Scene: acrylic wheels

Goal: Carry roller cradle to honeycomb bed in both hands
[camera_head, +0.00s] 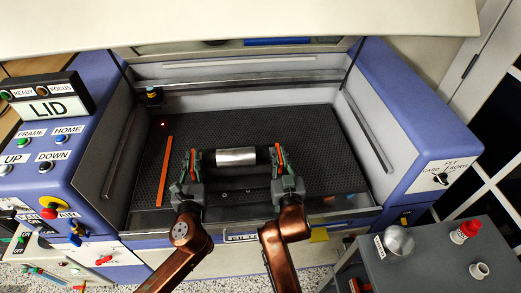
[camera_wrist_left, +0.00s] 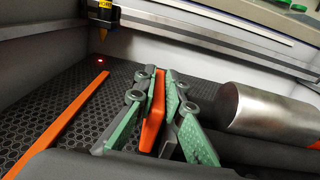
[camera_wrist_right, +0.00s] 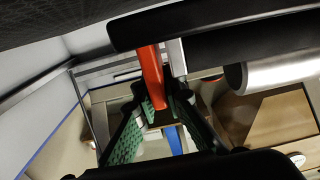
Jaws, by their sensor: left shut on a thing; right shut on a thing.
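The roller cradle (camera_head: 220,172) has dark rollers and an upright orange grip at each end. A silver metal cylinder (camera_head: 236,157) lies across it and also shows in the left wrist view (camera_wrist_left: 268,110). My left gripper (camera_head: 193,166) is shut on the left orange grip (camera_wrist_left: 152,112). My right gripper (camera_head: 279,165) is shut on the right orange grip (camera_wrist_right: 151,78). The cradle is level, over the front middle of the dark honeycomb bed (camera_head: 310,135). Whether its underside touches the bed cannot be told.
An orange strip (camera_head: 165,170) lies on the bed left of the cradle. The laser head (camera_head: 153,95) sits at the back left, with a red dot below it. The machine's front edge (camera_head: 340,216) lies under my arms. The bed is clear behind and right.

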